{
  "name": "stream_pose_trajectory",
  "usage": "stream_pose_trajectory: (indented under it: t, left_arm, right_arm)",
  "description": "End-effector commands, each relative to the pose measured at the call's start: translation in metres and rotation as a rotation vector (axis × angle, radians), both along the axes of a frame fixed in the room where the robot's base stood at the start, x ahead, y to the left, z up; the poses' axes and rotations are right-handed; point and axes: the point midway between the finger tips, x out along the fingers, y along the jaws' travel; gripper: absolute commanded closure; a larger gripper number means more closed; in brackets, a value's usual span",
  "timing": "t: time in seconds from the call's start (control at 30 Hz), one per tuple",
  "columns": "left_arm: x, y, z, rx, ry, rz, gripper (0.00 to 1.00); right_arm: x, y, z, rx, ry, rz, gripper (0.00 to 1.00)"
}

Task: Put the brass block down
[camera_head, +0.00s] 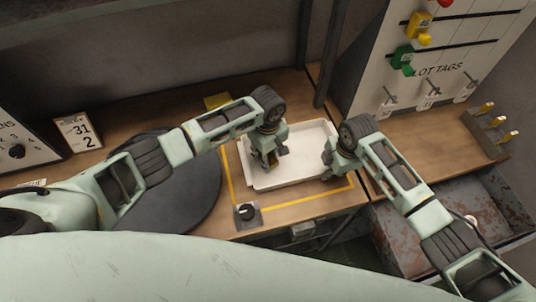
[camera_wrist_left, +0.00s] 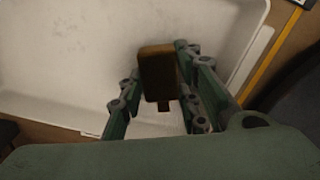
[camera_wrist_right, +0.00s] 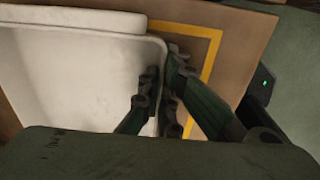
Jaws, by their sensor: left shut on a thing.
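The brass block (camera_wrist_left: 157,75) is a dark brown-gold piece between the fingers of my left gripper (camera_wrist_left: 160,110). In the head view my left gripper (camera_head: 270,161) is over the left part of the white tray (camera_head: 295,180), and the block is mostly hidden there. The left gripper is shut on the block. I cannot tell whether the block touches the tray floor. My right gripper (camera_head: 329,168) is at the tray's right rim. In the right wrist view its fingers (camera_wrist_right: 162,90) are close together beside that rim, and I cannot tell whether they grip it.
A yellow outline (camera_head: 288,203) on the wooden table surrounds the tray. A small box with a black knob (camera_head: 247,213) stands at its front left corner. A dark round disc (camera_head: 180,195) lies left. A lot tags board (camera_head: 430,75) and a peg rack (camera_head: 485,135) stand right.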

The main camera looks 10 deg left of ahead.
Motion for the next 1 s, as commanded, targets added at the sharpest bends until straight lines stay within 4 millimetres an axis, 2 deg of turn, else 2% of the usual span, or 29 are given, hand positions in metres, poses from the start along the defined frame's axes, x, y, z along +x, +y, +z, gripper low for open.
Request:
stream_pose_trajectory:
  t: [0.27, 0.3, 0.5, 0.83, 1.0]
  left_arm:
    - [0.0, -0.001, -0.001, -0.001, 0.0, 0.0, 1.0]
    - [0.0, -0.001, -0.002, -0.001, 0.0, 0.0, 0.67]
    - [0.0, 0.0, -0.002, -0.001, 0.001, 0.0, 0.5]
    - [0.001, 0.0, 0.001, 0.0, -0.001, -0.001, 0.5]
    - [0.001, -0.001, 0.022, -0.003, -0.003, -0.001, 0.5]
  right_arm:
    - [0.0, 0.0, 0.0, 0.0, -0.001, 0.0, 1.0]
    - [0.0, 0.0, 0.0, 0.0, -0.001, 0.0, 1.0]
    - [0.0, 0.0, 0.0, 0.0, -0.001, 0.0, 1.0]
    - [0.0, 0.0, 0.001, 0.0, -0.001, 0.0, 1.0]
    - [0.0, 0.0, 0.001, 0.0, -0.001, 0.0, 1.0]
